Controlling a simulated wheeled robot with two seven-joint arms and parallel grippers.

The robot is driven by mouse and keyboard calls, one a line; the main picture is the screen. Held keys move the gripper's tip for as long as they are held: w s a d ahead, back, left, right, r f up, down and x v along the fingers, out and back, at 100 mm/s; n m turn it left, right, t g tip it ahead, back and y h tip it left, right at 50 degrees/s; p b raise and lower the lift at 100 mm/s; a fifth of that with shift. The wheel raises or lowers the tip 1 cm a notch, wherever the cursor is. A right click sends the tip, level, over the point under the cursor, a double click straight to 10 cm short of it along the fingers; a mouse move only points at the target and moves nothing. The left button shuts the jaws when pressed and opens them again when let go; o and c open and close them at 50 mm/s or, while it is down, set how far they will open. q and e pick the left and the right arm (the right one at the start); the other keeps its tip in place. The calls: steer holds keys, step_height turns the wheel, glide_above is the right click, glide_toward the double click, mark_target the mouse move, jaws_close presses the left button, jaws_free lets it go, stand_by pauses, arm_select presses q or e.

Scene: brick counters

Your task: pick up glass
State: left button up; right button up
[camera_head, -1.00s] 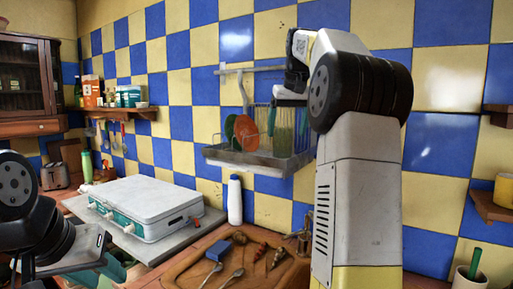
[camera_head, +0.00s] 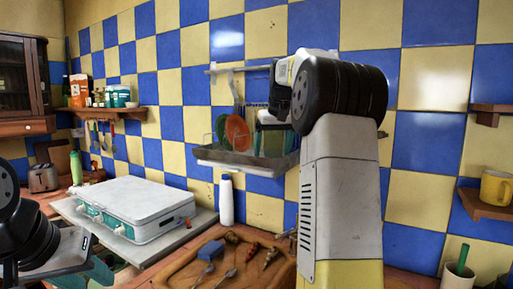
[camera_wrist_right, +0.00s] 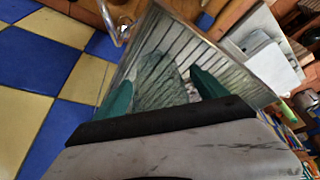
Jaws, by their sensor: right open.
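The glass (camera_wrist_right: 160,78) is clear and ribbed. In the right wrist view it stands in the dish rack (camera_wrist_right: 240,72), between the two green fingers of my right gripper (camera_wrist_right: 160,92). The fingers are apart, and I cannot tell whether either touches the glass. In the head view the glass (camera_head: 272,143) is partly hidden behind my right gripper (camera_head: 268,118) and forearm, at the right part of the wall-mounted rack (camera_head: 235,158). My left gripper (camera_head: 58,272) is low at the left edge, its green fingers wide apart with nothing seen between them.
Red and green plates (camera_head: 236,132) stand in the rack left of the glass. Below are a white bottle (camera_head: 226,202), a white case (camera_head: 135,208) and a wooden tray (camera_head: 180,268) with utensils. A yellow mug (camera_head: 495,187) sits on the right shelf (camera_head: 485,205).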

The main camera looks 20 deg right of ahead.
steer(key=shift+c, duration=0.4)
steer(key=c, duration=1.4)
steer(key=shift+c, duration=0.6)
steer(key=shift+r, duration=0.1)
